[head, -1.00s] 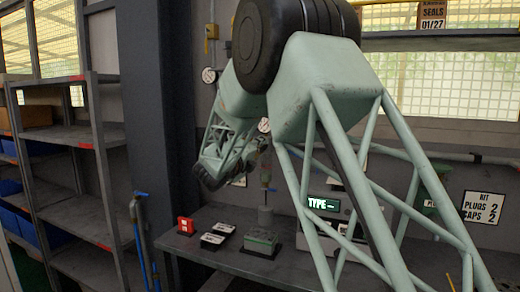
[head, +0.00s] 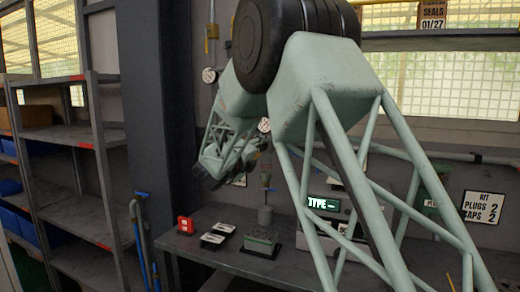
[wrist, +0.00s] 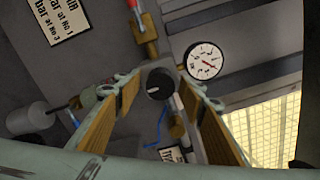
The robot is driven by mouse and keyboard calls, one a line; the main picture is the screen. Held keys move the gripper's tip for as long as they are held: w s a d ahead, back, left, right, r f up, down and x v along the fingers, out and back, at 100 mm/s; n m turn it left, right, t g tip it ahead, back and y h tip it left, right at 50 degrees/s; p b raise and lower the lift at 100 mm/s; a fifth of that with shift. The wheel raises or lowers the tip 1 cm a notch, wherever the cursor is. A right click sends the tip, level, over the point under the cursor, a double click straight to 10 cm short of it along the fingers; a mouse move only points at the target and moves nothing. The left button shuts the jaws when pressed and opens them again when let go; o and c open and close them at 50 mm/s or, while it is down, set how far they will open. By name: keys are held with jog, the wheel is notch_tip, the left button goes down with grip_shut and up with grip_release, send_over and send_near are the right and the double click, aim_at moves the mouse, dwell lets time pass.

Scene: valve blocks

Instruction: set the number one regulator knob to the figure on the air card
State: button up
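The regulator knob (wrist: 159,82) is black and round with a white mark, seen nearly end-on in the wrist view. My gripper (wrist: 160,92) is open, its two tan-padded fingers on either side of the knob; I cannot tell whether they touch it. A round white gauge (wrist: 204,61) with a red needle is just right of the knob; its reading is too small to tell. The air card (wrist: 62,18) is at the upper left, tilted and cut by the frame; "bar at No 1" and "bar at No 3" show, but no figures are readable. In the head view my arm hides the knob.
A grey cylinder (wrist: 28,118) is at the left. In the head view, the bench (head: 205,260) carries a red block (head: 185,225) and other small blocks.

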jog(key=v, duration=1.2)
jog(key=shift+d, duration=0.1)
dwell(0.4)
jog(key=s+d+f+n+g+y, duration=0.35)
jog(key=s+d+f+n, duration=0.2)
jog(key=s+n, duration=0.35)
jog(key=s+d+f+n+g+y, duration=0.3)
jog(key=s+d+f+n+y, duration=0.25)
jog(key=n, duration=0.55)
jog(key=s+d+n+g+h, duration=0.1)
jog(key=s+d, duration=0.6)
jog(key=s, duration=0.9)
jog(key=s+d+r+n+g+h, duration=0.1)
jog(key=s+d+n+g, duration=0.2)
jog(key=s, duration=1.4)
jog(key=s+d+r+n+g+h, duration=0.1)
jog(key=s+d+n+g, duration=0.1)
jog(key=s+d, duration=1)
jog(key=s+n, duration=0.1)
jog(key=s, duration=0.3)
jog(key=shift+s+p, duration=0.3)
jog(key=shift+p, duration=0.05)
